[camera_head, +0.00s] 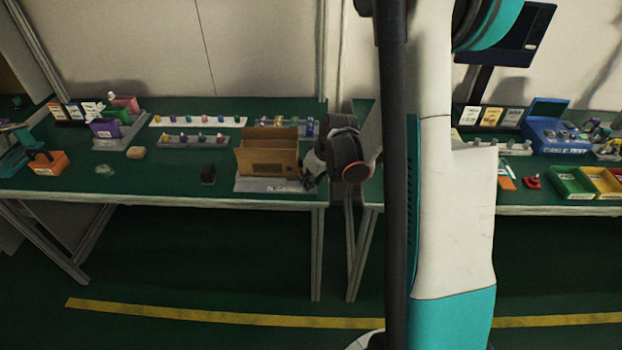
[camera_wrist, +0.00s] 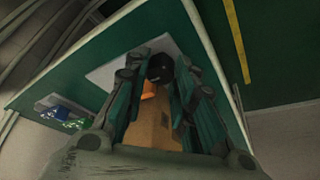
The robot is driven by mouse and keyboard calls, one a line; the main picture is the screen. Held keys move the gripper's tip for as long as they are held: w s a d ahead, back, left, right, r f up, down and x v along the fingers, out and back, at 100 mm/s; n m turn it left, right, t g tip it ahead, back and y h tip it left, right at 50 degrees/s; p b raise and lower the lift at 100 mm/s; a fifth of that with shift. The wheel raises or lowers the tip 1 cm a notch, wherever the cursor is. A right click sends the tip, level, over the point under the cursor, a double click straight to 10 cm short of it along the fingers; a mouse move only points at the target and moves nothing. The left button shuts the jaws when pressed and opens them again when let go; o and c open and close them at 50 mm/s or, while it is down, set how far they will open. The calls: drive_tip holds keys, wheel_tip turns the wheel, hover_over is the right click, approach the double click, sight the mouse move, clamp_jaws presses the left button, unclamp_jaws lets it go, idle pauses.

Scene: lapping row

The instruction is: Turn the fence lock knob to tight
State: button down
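In the wrist view a round black knob (camera_wrist: 160,68) shows between the fingertips of my gripper (camera_wrist: 164,62), with a small orange piece (camera_wrist: 148,91) just beside it. I take the black knob for the fence lock knob; its setting cannot be read. The fingers stand apart on both sides of it, with a gap visible at the right finger; contact at the left finger is unclear. In the head view my gripper (camera_head: 312,162) is at the right end of a cardboard box (camera_head: 267,153), above a pale plate (camera_head: 250,185). The knob is hidden there.
The box (camera_wrist: 153,128) also shows between my fingers in the wrist view. Sample rows (camera_head: 197,121) lie behind. A second bench on the right holds a blue case (camera_head: 553,135). The bench front edge is close.

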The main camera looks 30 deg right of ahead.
drive_tip(key=shift+m, duration=0.3)
drive_tip(key=m, duration=0.2)
drive_tip(key=m+h, duration=0.1)
drive_tip(key=shift+a+m+h+b, duration=0.15)
drive_tip(key=shift+m+h+b, duration=0.15)
drive_tip(key=shift+m+b, duration=0.1)
drive_tip(key=m+h, duration=0.1)
drive_tip(key=m, duration=0.3)
drive_tip(key=shift+w+a+m+g+h, duration=0.1)
drive_tip(key=shift+a+m+g+h, duration=0.05)
drive_tip(key=shift+m+g+h, duration=0.2)
drive_tip(key=m+g, duration=0.1)
drive_tip(key=m, duration=0.1)
drive_tip(key=m+h, duration=0.1)
drive_tip(key=m, duration=0.2)
drive_tip(key=shift+w+g+h, duration=0.1)
drive_tip(key=shift+g+h, duration=0.15)
drive_tip(key=shift+g, duration=0.1)
drive_tip(key=shift+w+m+g+h, duration=0.15)
drive_tip(key=shift+m+g, duration=0.25)
drive_tip(key=shift+m, duration=0.8)
drive_tip(key=shift+s+m+g+h, duration=0.15)
drive_tip(key=shift+m+g, duration=0.25)
drive_tip(key=shift+m, duration=0.75)
drive_tip(key=shift+w, duration=0.1)
drive_tip(key=c, duration=1.3)
unclamp_jaws()
drive_tip(key=shift+c, duration=0.2)
